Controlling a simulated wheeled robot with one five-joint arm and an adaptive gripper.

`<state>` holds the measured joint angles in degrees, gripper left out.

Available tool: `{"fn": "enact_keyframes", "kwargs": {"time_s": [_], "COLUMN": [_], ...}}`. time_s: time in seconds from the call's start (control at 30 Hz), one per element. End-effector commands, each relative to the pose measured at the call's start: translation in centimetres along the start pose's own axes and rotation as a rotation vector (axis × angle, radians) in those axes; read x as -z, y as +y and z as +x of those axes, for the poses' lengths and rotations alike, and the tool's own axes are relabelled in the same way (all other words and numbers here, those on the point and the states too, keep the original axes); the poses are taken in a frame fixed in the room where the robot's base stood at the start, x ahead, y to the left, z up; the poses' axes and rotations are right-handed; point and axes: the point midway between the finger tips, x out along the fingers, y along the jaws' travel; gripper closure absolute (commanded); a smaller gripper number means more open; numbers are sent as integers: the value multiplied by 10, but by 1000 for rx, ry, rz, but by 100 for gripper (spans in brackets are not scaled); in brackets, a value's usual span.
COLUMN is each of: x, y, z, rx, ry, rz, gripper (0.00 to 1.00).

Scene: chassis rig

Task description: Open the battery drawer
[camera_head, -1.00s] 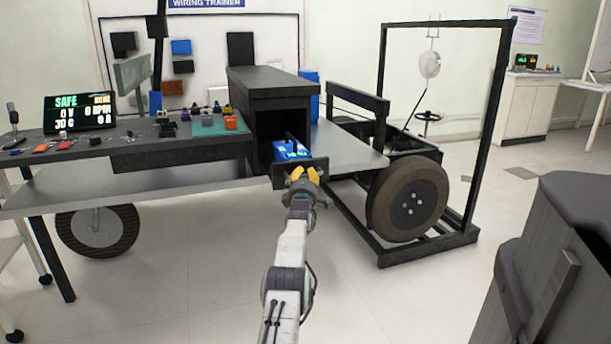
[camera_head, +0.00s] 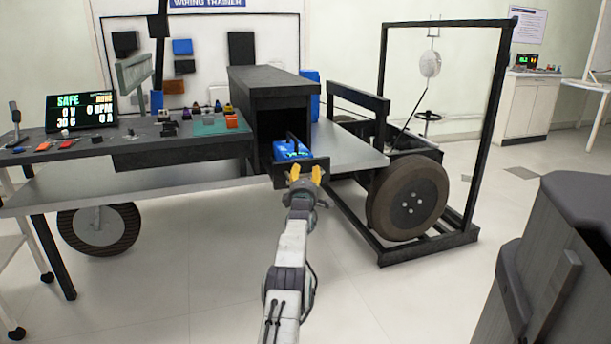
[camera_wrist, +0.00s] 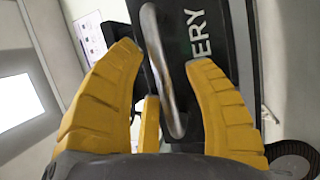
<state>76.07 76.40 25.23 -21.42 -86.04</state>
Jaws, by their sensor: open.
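The battery drawer (camera_head: 280,178) sticks out of the front of the black cabinet (camera_head: 270,84), with a blue battery (camera_head: 292,150) showing inside it. My gripper (camera_head: 306,172) is at the drawer's front face. In the wrist view, the black drawer front (camera_wrist: 212,75) carries white lettering ending in "ERY". Its silver bar handle (camera_wrist: 160,50) stands between my yellow fingers, which are spread apart with gaps on both sides. The gripper is open and holds nothing. How far the drawer's rear reaches inside the cabinet is hidden.
A grey bench top (camera_head: 130,190) lies left of the drawer, with a control panel and a display (camera_head: 82,110) reading "SAFE". A wheel (camera_head: 408,198) in a black frame stands at right. A dark bin-like object (camera_head: 570,250) is at lower right. The floor between is clear.

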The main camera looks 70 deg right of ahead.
Motion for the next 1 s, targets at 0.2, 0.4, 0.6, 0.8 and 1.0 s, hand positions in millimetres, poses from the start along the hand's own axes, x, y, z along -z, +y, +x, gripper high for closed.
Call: {"fn": "enact_keyframes", "kwargs": {"time_s": [0.2,0.4,0.6,0.8,1.0], "x": [0,0,0,0,0], "y": [1,1,0,1,0], "z": [0,-3,-10,-21,-35], "rx": [-1,-1,1,0,1], "ry": [-1,-1,-1,-1,-1], "rz": [0,-1,0,0,0], "gripper": [53,53,53,53,53]}}
